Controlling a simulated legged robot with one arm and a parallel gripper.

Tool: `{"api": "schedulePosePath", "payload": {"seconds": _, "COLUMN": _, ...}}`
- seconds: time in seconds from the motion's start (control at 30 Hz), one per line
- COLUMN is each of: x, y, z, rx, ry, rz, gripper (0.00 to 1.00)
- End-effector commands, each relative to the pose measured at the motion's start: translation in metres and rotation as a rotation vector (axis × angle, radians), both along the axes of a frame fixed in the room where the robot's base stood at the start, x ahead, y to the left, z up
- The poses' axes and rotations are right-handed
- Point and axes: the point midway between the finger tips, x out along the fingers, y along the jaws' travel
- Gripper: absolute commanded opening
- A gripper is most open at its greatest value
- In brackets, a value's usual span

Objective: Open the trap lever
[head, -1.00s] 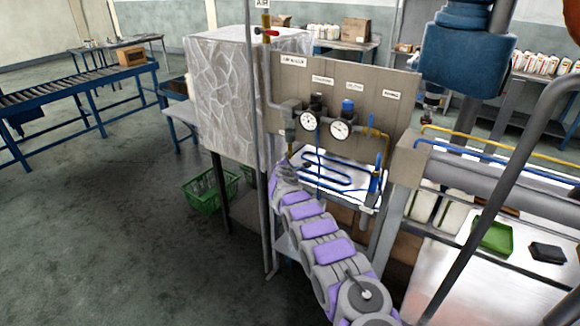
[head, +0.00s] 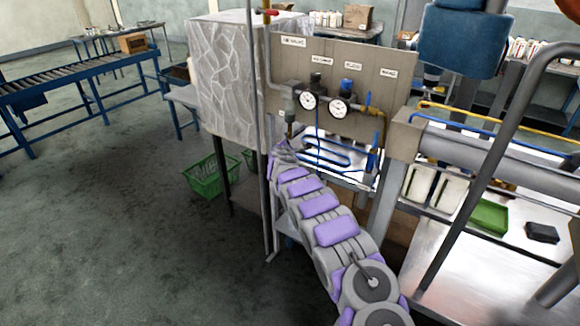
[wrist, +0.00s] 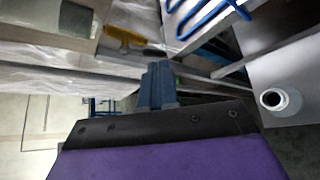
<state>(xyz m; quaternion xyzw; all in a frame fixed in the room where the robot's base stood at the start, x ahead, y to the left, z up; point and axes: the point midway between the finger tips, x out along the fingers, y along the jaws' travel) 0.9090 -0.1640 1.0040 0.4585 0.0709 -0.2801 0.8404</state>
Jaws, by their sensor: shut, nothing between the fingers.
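A yellow lever-like piece (wrist: 126,35) shows in the wrist view, beyond and left of my fingertips, with a small dark round part beside it. I cannot tell for sure that it is the trap lever. My gripper (wrist: 157,82) is shut and empty, its blue-grey fingers together and apart from the yellow piece. In the head view my gripper (head: 283,146) is by the lower left corner of the grey panel (head: 358,69), just below the pipe fittings (head: 290,112). The lever is too small or hidden to make out there.
Two gauges (head: 308,101) sit on the panel. Blue looped tubing (head: 335,160) lies over a pale tray below. A stone-patterned cabinet (head: 226,75) and a vertical pole (head: 251,80) stand close left of my arm. A white bottle (wrist: 275,100) shows at the wrist view's right.

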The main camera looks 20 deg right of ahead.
Motion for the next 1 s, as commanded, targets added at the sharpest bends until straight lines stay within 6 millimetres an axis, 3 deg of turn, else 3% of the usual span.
{"api": "schedulePosePath", "payload": {"seconds": 0.6, "x": -0.061, "y": 0.018, "z": 0.006, "rx": -0.008, "ry": 0.005, "rz": -0.002, "gripper": 0.00}}
{"api": "schedulePosePath", "payload": {"seconds": 1.0, "x": -0.083, "y": 0.027, "z": 0.008, "rx": -0.005, "ry": 0.004, "rz": -0.002, "gripper": 0.00}}
